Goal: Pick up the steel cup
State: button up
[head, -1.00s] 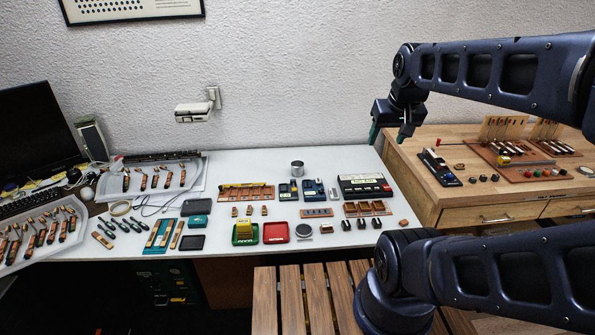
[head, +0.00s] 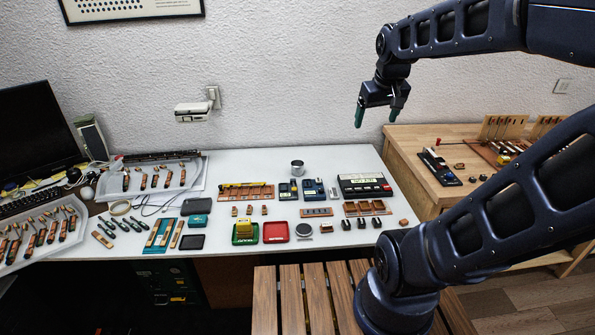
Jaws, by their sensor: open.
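The steel cup (head: 297,168) is a small grey metal cup standing upright on the white table (head: 240,165), towards its back edge and right of the table's middle. My gripper (head: 376,117) hangs in the air, pointing down, to the right of the cup and higher in the picture. Its two green-tipped fingers are apart, with nothing between them. The gripper does not touch the cup or the table. Nothing hides the cup.
Two small blue devices (head: 313,189) and a black box with buttons (head: 364,184) lie in front of and right of the cup. A wooden tray (head: 246,191) lies front left. The table behind the cup is clear. A wooden workbench (head: 412,158) stands right.

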jog(key=w+a+n+g, duration=0.1)
jog(key=w+a+n, duration=0.2)
jog(key=w, duration=1.1)
jog(key=n+g+h, duration=0.1)
jog(key=n+g, duration=0.2)
jog(key=n, duration=0.8)
send_over(297, 168)
jog(key=w, duration=0.3)
notch_tip(297, 168, down, 36)
jog(key=f, duration=0.2)
jog(key=d+f, duration=0.1)
jog(key=f, duration=0.2)
jog(key=shift+w+a+f, duration=0.1)
jog(key=shift+a+f, duration=0.05)
jog(key=shift+f, duration=2.6)
jog(key=c, duration=1.1)
jog(key=shift+r, duration=0.1)
